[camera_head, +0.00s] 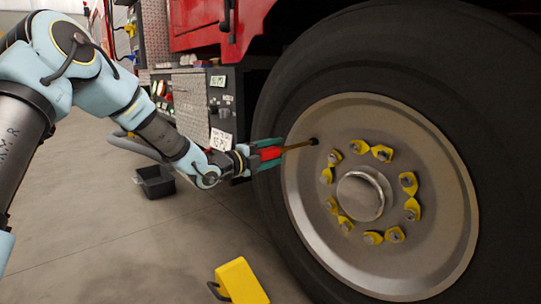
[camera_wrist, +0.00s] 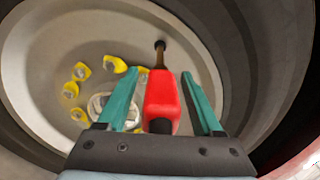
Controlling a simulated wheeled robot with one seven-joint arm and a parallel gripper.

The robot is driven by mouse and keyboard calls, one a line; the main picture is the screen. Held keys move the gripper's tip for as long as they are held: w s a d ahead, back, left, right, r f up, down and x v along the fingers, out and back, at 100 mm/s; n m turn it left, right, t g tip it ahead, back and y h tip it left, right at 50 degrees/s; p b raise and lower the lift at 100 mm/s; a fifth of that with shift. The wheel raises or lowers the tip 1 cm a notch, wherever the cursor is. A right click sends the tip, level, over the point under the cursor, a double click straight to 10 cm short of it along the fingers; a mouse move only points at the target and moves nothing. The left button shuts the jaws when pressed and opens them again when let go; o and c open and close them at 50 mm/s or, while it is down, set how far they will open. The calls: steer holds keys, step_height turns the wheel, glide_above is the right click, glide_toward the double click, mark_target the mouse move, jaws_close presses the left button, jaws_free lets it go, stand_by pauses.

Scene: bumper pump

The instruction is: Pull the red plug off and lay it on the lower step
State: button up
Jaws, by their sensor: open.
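The red plug (camera_head: 270,153) sits at the outer end of a thin brass stem (camera_head: 298,146) that reaches to a black fitting (camera_head: 314,141) on the wheel face. My gripper (camera_head: 266,157) is open, with its teal fingers on either side of the plug. In the wrist view the plug (camera_wrist: 162,98) lies between the two fingers, with visible gaps to both. The stem (camera_wrist: 159,58) runs ahead from it to the wheel. A diamond-plate surface (camera_head: 190,105) shows on the truck's side behind my arm; I cannot tell which part is the lower step.
The large tyre (camera_head: 272,105) and grey wheel (camera_head: 440,170) with several yellow nut markers (camera_head: 409,180) stand close to my gripper. A yellow chock (camera_head: 241,281) and a dark bin (camera_head: 155,183) are on the floor. The floor between them is clear.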

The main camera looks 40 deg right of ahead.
jaws_close()
stand_by(0.4)
stand_by(0.9)
steer(key=shift+a, duration=0.1)
steer(key=shift+w+a+b, duration=0.2)
steer(key=shift+a+b, duration=0.15)
steer(key=shift+a, duration=2.55)
